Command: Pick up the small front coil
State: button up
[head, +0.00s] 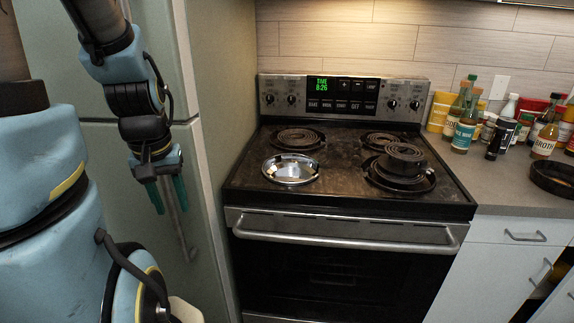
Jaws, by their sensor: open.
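The stove (340,198) has a dark cooktop. At its front right, a small dark coil (404,153) appears to rest, slightly raised, on top of a larger coil burner (402,180). At the front left is a shiny, round drip pan (290,170) with no coil in it. My gripper (171,210) hangs with its green fingers pointing down, left of the stove and in front of the fridge. It is open and empty, well apart from the coils.
Two more coils sit at the back left (299,138) and back right (382,140). The oven handle (340,230) crosses the front. The fridge (215,100) stands close on the left. Bottles (465,125) and a dark pan (553,178) are on the right counter (495,185).

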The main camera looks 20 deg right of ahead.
aim_at(415, 157)
jog(key=l+u, duration=0.15)
jog(key=l, duration=0.3)
jog(key=k+l+u, duration=0.15)
jog(key=l, duration=0.3)
jog(key=k+l+u, duration=0.2)
jog(key=l, duration=0.25)
jog(key=l+u, duration=0.15)
jog(key=l, duration=0.3)
jog(key=k+l+u, duration=0.15)
jog(key=l, duration=0.25)
jog(key=i+l+u, duration=0.1)
jog(key=l+u, duration=0.2)
jog(key=l, duration=0.3)
